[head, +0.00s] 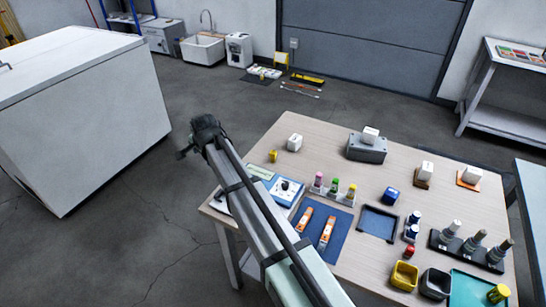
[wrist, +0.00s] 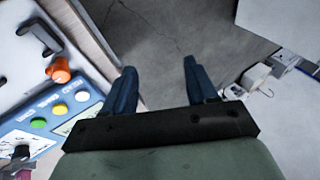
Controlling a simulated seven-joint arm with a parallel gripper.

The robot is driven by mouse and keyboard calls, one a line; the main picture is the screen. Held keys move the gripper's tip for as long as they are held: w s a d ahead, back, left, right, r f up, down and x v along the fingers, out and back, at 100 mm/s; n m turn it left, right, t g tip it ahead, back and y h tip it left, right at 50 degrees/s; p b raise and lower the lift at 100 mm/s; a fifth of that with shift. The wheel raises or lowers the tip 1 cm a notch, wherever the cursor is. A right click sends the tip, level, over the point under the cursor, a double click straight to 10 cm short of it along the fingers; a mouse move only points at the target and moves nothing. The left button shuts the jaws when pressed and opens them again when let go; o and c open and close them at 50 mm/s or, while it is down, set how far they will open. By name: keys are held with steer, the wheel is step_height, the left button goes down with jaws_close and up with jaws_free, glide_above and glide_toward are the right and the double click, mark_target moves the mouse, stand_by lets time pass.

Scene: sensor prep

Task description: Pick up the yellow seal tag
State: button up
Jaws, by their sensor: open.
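A small yellow piece (head: 273,156) stands on the table's left part, near the back edge, in the head view. It is the likeliest yellow seal tag, but it is too small to be sure. I cannot make it out in the wrist view. My gripper (head: 187,147) is in the air left of the table, clearly apart from the yellow piece. In the wrist view my gripper (wrist: 159,68) has its two dark blue fingers spread, with only grey floor between them.
The wooden table (head: 320,155) holds a blue-and-white device (head: 287,189), vials, two orange tools on a blue mat, white blocks, a yellow bin (head: 404,275) and a black bin (head: 435,283). A large white cabinet (head: 85,110) stands left. Open floor lies between.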

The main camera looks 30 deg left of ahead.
steer(key=w+d+r+m+g+h, duration=0.1)
steer(key=w+d+m, duration=0.3)
steer(key=w, duration=0.2)
steer(key=w+d+m+h, duration=0.2)
steer(key=w+d+m, duration=0.1)
steer(key=w, duration=0.3)
step_height(320, 180, up, 3)
steer(key=m+g+h, duration=0.2)
steer(key=m, duration=0.6)
glide_above(273, 152)
step_height(273, 152, down, 14)
steer(key=shift+c, duration=0.2)
steer(key=c, duration=1)
